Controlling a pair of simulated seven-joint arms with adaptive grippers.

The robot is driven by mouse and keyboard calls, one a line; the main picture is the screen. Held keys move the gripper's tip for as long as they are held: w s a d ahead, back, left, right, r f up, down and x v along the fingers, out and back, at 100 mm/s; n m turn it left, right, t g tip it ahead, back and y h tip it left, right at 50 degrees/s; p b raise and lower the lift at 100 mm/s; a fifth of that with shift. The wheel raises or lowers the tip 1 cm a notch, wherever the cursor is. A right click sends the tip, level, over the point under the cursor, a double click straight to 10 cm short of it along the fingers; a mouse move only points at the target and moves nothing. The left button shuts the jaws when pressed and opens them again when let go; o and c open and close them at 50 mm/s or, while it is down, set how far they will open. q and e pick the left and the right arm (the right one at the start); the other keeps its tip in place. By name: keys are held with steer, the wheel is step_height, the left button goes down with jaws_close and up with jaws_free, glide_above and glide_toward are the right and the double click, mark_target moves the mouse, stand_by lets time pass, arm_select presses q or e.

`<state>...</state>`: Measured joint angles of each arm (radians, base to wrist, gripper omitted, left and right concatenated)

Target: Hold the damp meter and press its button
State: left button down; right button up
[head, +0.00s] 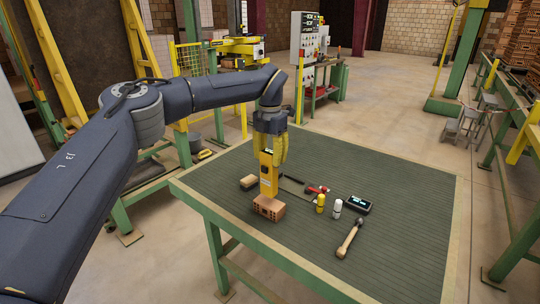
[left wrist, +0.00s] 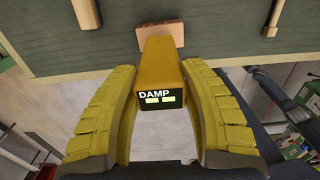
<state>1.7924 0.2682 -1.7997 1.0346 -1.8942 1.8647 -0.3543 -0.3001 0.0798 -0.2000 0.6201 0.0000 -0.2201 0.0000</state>
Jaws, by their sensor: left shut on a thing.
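The damp meter (head: 268,178) is a yellow, upright body with a dark panel, in the middle of the head view. My left gripper (head: 271,158) is shut on its upper part, with the yellow fingers on either side. In the left wrist view the meter (left wrist: 160,62) is between the fingers, its dark end face reading "DAMP" above two lit blocks. The meter's lower end is over a reddish brick (head: 268,208) on the table; I cannot tell if they touch. The button is not clearly visible. My right gripper is not in view.
The green-topped table (head: 400,190) also bears a wooden block (head: 249,183), a red-handled tool (head: 316,189), a yellow bottle (head: 320,204), a white bottle (head: 337,209), a black device with a lit display (head: 357,205) and a hammer (head: 349,240). The table's right side is clear.

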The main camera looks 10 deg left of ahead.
mark_target(270, 166)
arm_select(q)
steer(key=shift+f, duration=1.8)
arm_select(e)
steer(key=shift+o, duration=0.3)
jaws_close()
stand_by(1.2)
